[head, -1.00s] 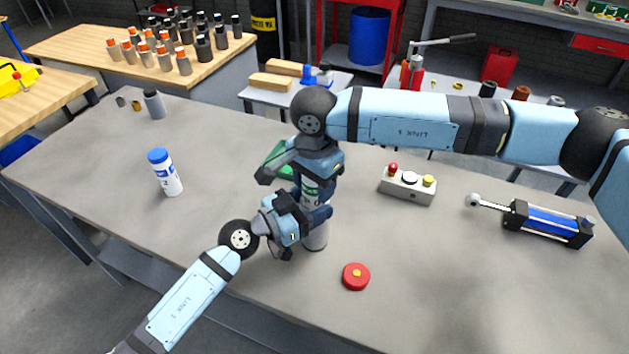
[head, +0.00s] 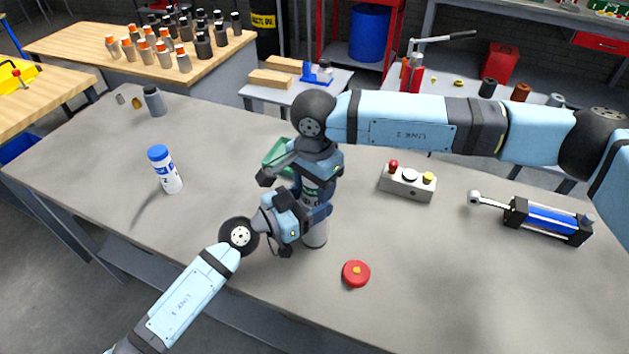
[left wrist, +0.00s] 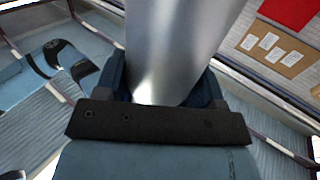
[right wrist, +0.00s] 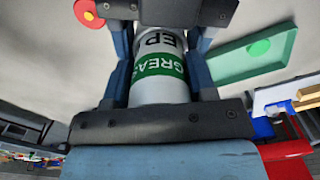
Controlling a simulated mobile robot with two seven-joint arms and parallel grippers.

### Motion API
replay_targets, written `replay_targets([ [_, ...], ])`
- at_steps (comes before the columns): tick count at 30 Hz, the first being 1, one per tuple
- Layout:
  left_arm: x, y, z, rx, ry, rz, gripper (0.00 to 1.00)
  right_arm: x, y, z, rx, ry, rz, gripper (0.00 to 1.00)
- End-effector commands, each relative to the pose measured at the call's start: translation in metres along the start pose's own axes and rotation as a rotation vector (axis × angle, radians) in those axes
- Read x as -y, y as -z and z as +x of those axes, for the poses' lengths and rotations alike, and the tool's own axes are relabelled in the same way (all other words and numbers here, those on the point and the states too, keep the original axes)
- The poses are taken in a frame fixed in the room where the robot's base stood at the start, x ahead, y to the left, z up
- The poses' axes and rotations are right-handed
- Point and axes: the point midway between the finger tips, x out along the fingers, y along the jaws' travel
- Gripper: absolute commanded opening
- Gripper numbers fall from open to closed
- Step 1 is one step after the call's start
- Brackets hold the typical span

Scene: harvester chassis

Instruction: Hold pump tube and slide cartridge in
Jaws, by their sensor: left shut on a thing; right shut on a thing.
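The pump tube (head: 315,236) is a silvery cylinder standing upright on the bench; it fills the middle of the left wrist view (left wrist: 180,45). My left gripper (head: 300,222) is shut around it from the left. The cartridge (head: 310,187) is white with a green "GREASE EP" band, clear in the right wrist view (right wrist: 159,75). My right gripper (head: 316,192) is shut on it from above, directly over the tube. The grippers hide the joint between cartridge and tube, so I cannot tell how deep the cartridge sits.
A red cap (head: 356,273) lies right of the tube. A green tray (head: 277,158) is behind the grippers. A white blue-capped bottle (head: 166,172) stands left. A button box (head: 407,182) and a blue cylinder (head: 545,219) lie right. The bench's front middle is clear.

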Motion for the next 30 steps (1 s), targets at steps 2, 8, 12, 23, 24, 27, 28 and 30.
replay_targets([
  [2,0.000,0.000,0.000,0.001,-0.001,-0.001,0.20,0.000,0.000,0.000,0.000,0.001,0.000,0.20],
  [8,0.000,0.000,0.000,0.001,-0.001,-0.001,0.20,0.000,0.000,0.000,0.000,0.001,0.000,0.20],
  [12,0.000,0.000,0.000,0.001,0.000,-0.001,0.20,0.000,0.000,0.001,0.000,0.001,0.000,0.20],
  [23,-0.001,0.000,0.000,0.000,-0.002,-0.001,0.20,0.000,0.000,0.008,0.000,-0.002,0.000,0.20],
  [24,-0.001,0.000,0.000,-0.001,-0.002,-0.001,0.20,-0.001,0.000,0.009,0.000,-0.002,0.000,0.20],
  [27,-0.001,0.001,0.000,-0.002,-0.003,-0.001,0.20,-0.001,0.000,0.010,0.000,-0.003,0.000,0.20],
  [28,-0.001,0.001,0.000,-0.002,-0.003,-0.001,0.20,-0.001,0.000,0.010,0.000,-0.004,0.001,0.20],
  [30,-0.002,0.001,0.000,-0.003,-0.003,-0.002,0.19,-0.001,0.000,0.011,0.000,-0.005,0.001,0.65],
])
